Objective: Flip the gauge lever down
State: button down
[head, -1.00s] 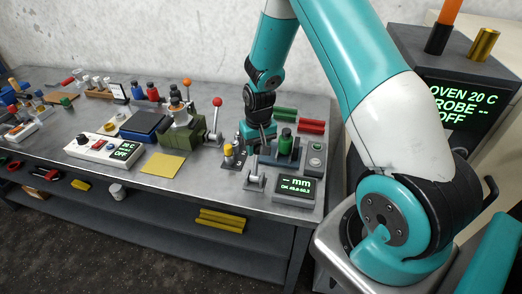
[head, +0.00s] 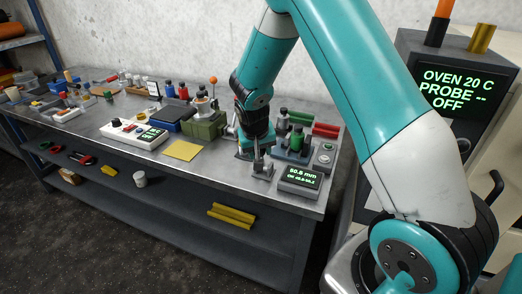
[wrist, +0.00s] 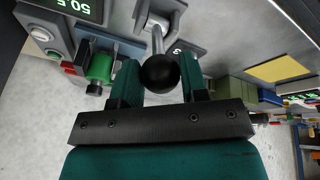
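The gauge lever has a black ball knob (wrist: 159,73) on a metal stem, set in a grey bracket (wrist: 165,15); in the head view its stem (head: 257,158) shows in front of my gripper. My gripper (wrist: 161,80) has its two fingers apart, one on each side of the knob. Whether they press on it is unclear. The stem's exact tilt is hard to judge. The gauge display (head: 300,179) is lit and reads about 50 mm. A green cylinder (wrist: 101,67) sits in the gauge block beside the lever.
A panel with a green button (head: 325,152) stands right of the gauge. Green and red bars lie behind it. A yellow sheet (head: 183,150) lies on the bench to the left, beside a green vise (head: 204,128). The oven (head: 455,95) stands at the right.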

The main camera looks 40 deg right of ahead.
jog(key=shift+s+a+f, duration=0.25)
jog(key=shift+a+f, duration=0.1)
jog(key=shift+a, duration=0.05)
jog(key=shift+s+a+f, duration=0.1)
jog(key=c, duration=0.7)
grip_release()
jog(key=shift+a, duration=0.1)
jog(key=shift+d, duration=0.2)
jog(key=shift+r, duration=0.3)
jog(key=b+v, duration=0.2)
jog(key=v, duration=1.5)
jog(key=shift+a, duration=0.1)
